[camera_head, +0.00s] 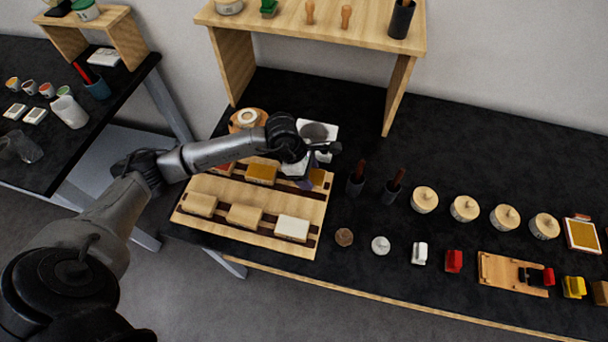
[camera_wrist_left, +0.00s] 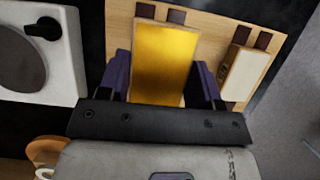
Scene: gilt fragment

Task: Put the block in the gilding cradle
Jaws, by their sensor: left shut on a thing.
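My left gripper (camera_head: 312,180) is over the back right corner of a wooden slatted rack (camera_head: 190,218) in the head view. In the left wrist view its purple fingers (camera_wrist_left: 161,82) are shut on a gold-topped block (camera_wrist_left: 165,55), one on each side. The block's gold top (camera_head: 319,176) shows only partly in the head view. It is at the rack's back right place; I cannot tell whether it rests there or is slightly raised. Nothing is labelled as the gilding cradle; a wooden holder (camera_head: 494,268) with black and red parts lies at right. My right gripper is out of view.
The rack holds several other blocks, including a gold one (camera_head: 260,173) and a white one (camera_head: 292,228). A white device with a round plate (camera_head: 318,131) stands just behind the gripper.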

